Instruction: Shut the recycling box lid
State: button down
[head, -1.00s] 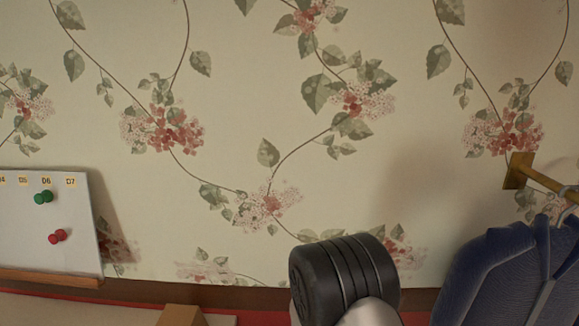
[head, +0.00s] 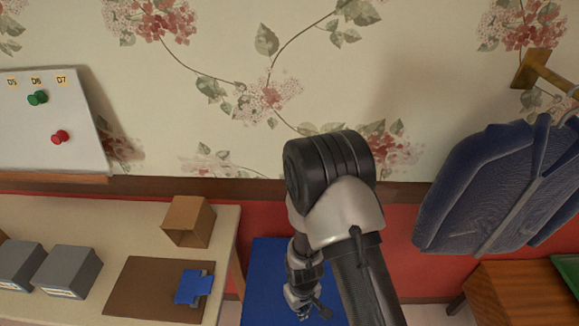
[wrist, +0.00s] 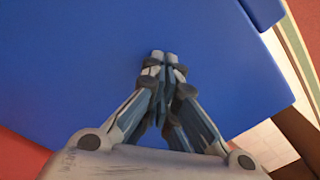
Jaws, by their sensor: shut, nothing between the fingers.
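A flat blue surface, which looks like the recycling box lid (head: 262,265), stands right of the table against the red lower wall. The same blue surface fills most of the wrist view (wrist: 75,60). I cannot tell from these views whether the lid lies flat or is raised. My gripper (head: 322,312) is over the lid in the head view, partly hidden by my arm. In the wrist view my gripper (wrist: 164,55) is shut and empty, fingertips in front of the blue surface. I cannot tell whether they touch it. The box body is hidden or out of frame.
A pale table (head: 90,215) at left holds a cardboard box (head: 188,221), grey boxes (head: 70,270) and a brown board (head: 140,290) with a blue item. A blue garment (head: 490,190) hangs at right above a wooden piece (head: 505,295). A whiteboard (head: 50,120) is on the wall.

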jog(key=shift+r, duration=0.1)
dwell(0.3)
notch_tip(320, 180, up, 14)
jog(key=p, duration=1)
jog(key=shift+f, duration=0.25)
jog(key=d+r+m+t, duration=0.1)
jog(key=d+r, duration=0.2)
jog(key=r, duration=1)
jog(key=d+r+m+t, duration=0.1)
jog(key=d+r+m, duration=0.15)
jog(key=r, duration=0.95)
jog(key=s+d+r+m+t, duration=0.2)
jog(key=s+d+r, duration=0.3)
jog(key=s+r, duration=0.8)
jog(key=shift+s+d+t, duration=0.2)
jog(key=shift+s+t, duration=0.05)
jog(key=shift+t, duration=0.05)
